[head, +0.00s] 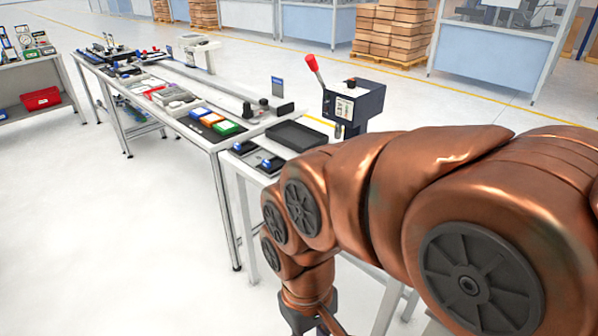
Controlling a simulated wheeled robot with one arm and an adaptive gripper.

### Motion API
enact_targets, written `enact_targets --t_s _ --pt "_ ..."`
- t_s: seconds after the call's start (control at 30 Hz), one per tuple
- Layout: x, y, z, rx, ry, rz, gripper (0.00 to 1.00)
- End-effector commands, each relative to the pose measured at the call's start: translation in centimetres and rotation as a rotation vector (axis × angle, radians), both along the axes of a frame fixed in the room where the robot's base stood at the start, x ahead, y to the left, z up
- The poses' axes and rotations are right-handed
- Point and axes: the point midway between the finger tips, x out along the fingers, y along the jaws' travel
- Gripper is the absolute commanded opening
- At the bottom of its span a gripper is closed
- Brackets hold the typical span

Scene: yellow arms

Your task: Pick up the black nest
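A black, shallow, tray-like piece (297,135), the clearest match for the black nest, lies on the near end of the white workbench. It looks empty. My copper-coloured arm reaches in from the right, in front of the bench. My gripper (312,322) hangs low at the bottom edge, below the bench top and apart from the black piece. Only its dark upper part shows; the fingertips are cut off, so its opening is hidden.
A dark press (352,107) with a red-knobbed lever stands right behind the black piece. Small blue-and-black fixtures (257,156) lie to its left. Coloured bins (212,121) sit farther along the bench (180,120). The floor at left is clear.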

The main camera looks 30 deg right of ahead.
Motion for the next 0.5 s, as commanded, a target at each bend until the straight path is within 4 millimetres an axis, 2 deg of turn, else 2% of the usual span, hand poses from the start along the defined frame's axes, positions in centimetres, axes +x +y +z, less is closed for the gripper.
enact_targets --t_s 0.13,0.23,0.37,0.43,0.5 --pt "1.3 1.0 -0.6 0.039 -0.014 -0.084 0.28" --pt "4.2 2.5 -1.4 0.113 -0.046 -0.249 0.28" --pt "10.5 4.5 -2.1 0.261 -0.093 -0.587 0.28" --pt "14.5 4.7 -2.2 0.348 -0.113 -0.797 0.28" --pt "18.6 4.1 -2.0 0.437 -0.131 -1.008 0.28"
